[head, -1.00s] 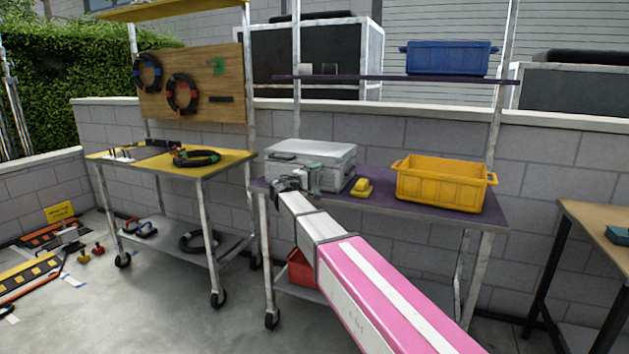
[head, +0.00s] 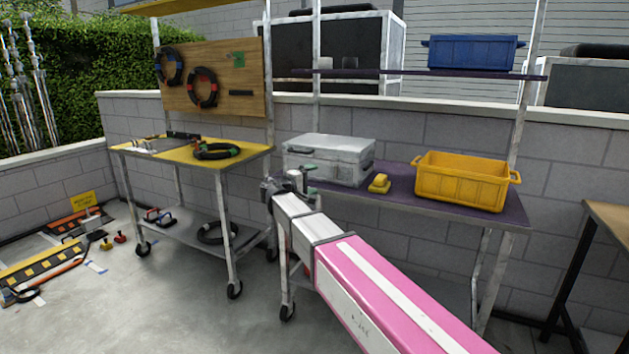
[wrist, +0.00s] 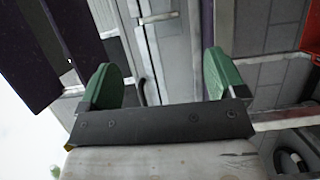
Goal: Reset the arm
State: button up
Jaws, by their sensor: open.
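My gripper (wrist: 158,85) shows in the wrist view with its two green-padded fingers wide apart and nothing between them. In the head view my pink and white arm reaches forward from the bottom, and my gripper (head: 309,178) is at the left front edge of the purple-topped cart (head: 410,193). It is in front of the grey case (head: 335,163) on that cart and overlaps it in the picture. I cannot tell whether it touches the cart.
A yellow crate (head: 460,184) and a small yellow object (head: 379,183) are on the purple cart. A blue crate (head: 472,54) is on its upper shelf. A yellow-topped cart (head: 255,153) with a coiled cable (head: 217,151) stands left.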

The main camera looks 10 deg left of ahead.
jog(key=s+d+f+m+g+y, duration=0.2)
jog(key=s+d+f+g, duration=0.2)
jog(key=d+f, duration=0.6)
jog(key=s+d+f+m+g+y, duration=0.1)
jog(key=s+d+f+g, duration=0.25)
jog(key=d+f, duration=0.7)
jog(key=s+d+f+m+g+y, duration=0.2)
jog(key=s+d+f+m+y, duration=0.1)
jog(key=s+f, duration=0.4)
jog(key=s+d+f+m+g+y, duration=0.3)
jog(key=s+d+f+y, duration=0.3)
jog(key=s, duration=0.4)
jog(key=shift+s+d+f+g, duration=0.4)
jog(key=shift+d+f, duration=0.1)
jog(key=shift+d, duration=0.6)
